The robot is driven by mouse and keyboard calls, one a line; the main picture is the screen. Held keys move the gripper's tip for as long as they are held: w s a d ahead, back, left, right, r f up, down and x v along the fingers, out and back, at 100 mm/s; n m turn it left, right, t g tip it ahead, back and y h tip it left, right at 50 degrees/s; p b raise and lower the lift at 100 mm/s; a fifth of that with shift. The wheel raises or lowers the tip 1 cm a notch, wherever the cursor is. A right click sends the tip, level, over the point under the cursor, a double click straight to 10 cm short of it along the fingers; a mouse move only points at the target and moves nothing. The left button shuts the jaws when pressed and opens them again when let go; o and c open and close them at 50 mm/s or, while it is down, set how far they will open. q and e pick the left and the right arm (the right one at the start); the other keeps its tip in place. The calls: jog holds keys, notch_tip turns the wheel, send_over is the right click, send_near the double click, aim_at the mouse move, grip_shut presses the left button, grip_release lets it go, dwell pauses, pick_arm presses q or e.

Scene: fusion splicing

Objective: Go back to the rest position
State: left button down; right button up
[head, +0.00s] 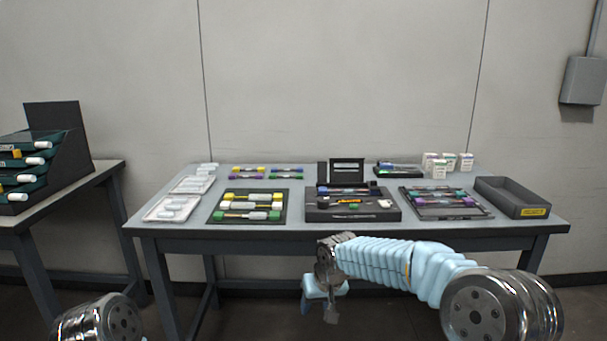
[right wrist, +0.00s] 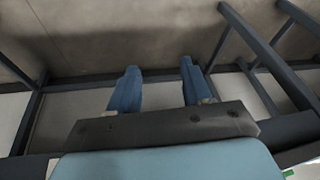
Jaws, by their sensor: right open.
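My right gripper (head: 325,300) hangs in front of the table's front edge, below the tabletop level in the head view. In the right wrist view its two blue fingers (right wrist: 155,95) are spread apart with nothing between them. Behind them are floor, wall and dark table frame bars. My left gripper is not in the head view; only a rounded part of my left arm shows at the bottom left.
The grey table (head: 270,233) carries a black splicing station (head: 325,212), mats with coloured connectors (head: 245,216), white trays (head: 160,215), small white boxes (head: 440,168) and an empty dark bin (head: 512,197). A side table (head: 65,195) holds a stepped rack (head: 72,130). Space before the table is free.

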jog(key=s+d+f+g+y, duration=0.1)
jog(key=s+f, duration=0.2)
jog(key=f, duration=0.4)
jog(key=s+d+f+g, duration=0.1)
jog(key=s+f, duration=0.2)
jog(key=f, duration=0.5)
jog(key=s+d+f+m, duration=0.1)
jog(key=s+f, duration=0.4)
jog(key=s, duration=0.3)
jog(key=s+d+f+m, duration=0.1)
jog(key=s+f, duration=0.3)
jog(key=s, duration=0.4)
jog(key=s+d+f+m+y, duration=0.1)
jog(key=s+d+f+m, duration=0.1)
jog(key=s+f, duration=0.3)
jog(key=s+d, duration=0.1)
jog(key=s, duration=0.2)
jog(key=shift+s+d+f+g, duration=0.2)
jog(key=shift+s+f+g, duration=0.05)
jog(key=shift+f+g, duration=0.15)
jog(key=shift+c, duration=0.5)
